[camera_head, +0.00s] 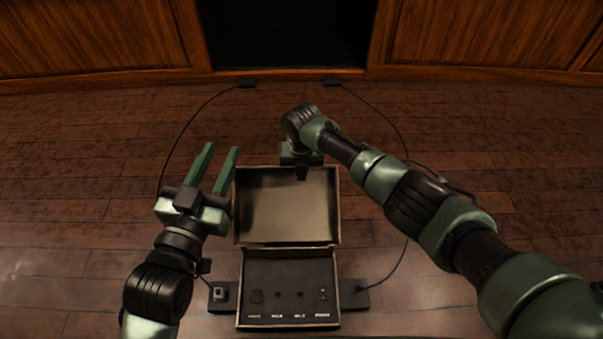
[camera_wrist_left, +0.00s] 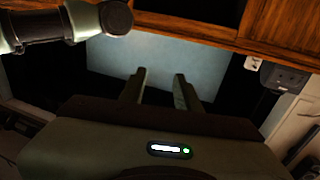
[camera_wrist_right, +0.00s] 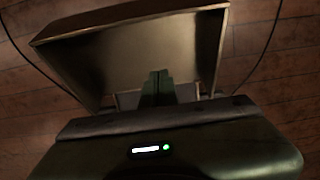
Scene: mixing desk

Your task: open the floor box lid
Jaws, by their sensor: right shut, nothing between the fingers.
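The floor box (camera_head: 290,283) lies on the floor at the lower middle of the head view, with its dark panel of sockets exposed. Its metal lid (camera_head: 287,210) stands open at the far side of the panel, and it fills much of the right wrist view (camera_wrist_right: 150,50). My right gripper (camera_head: 302,172) is at the lid's top edge, its fingers shut and empty; they show against the lid in the right wrist view (camera_wrist_right: 158,76). I cannot tell if they touch it. My left gripper (camera_head: 222,150) is open and empty, to the left of the lid.
Black cables (camera_head: 400,135) run on both sides of the box to small black blocks (camera_head: 333,82) by the wooden panelling (camera_head: 480,35). A small plate with a connector (camera_head: 219,293) lies beside the box on the left. The wooden floor around is mostly clear.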

